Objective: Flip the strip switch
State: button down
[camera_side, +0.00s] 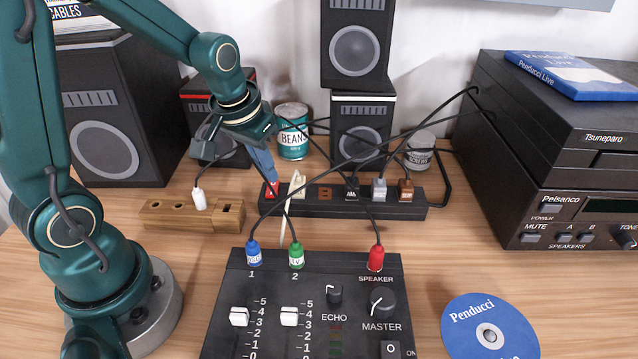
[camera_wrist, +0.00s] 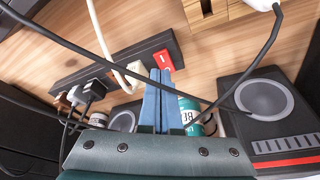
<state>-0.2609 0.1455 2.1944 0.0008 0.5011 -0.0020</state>
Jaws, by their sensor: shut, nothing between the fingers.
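The black power strip (camera_side: 330,206) lies on the wooden table behind the mixer, with its red switch (camera_side: 270,190) at the left end. In the wrist view the red switch (camera_wrist: 164,61) shows just beyond the blue fingertips, on the dark strip (camera_wrist: 110,67). My gripper (camera_side: 269,177) points down at the switch with its blue fingers shut together and nothing between them. It also shows in the wrist view (camera_wrist: 160,76). The fingertips are at or just above the switch; I cannot tell whether they touch. The fingers hide part of the switch.
Several plugs, including a cream plug (camera_side: 297,186), sit in the strip right of the switch. Black cables arch over the strip to the mixer (camera_side: 310,300). A wooden block (camera_side: 190,217) lies left, and a beans can (camera_side: 292,131) and speakers (camera_side: 361,130) stand behind.

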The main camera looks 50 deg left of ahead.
aim_at(270, 195)
notch_tip(270, 195, up, 4)
jog(key=shift+r, duration=0.15)
dwell(0.4)
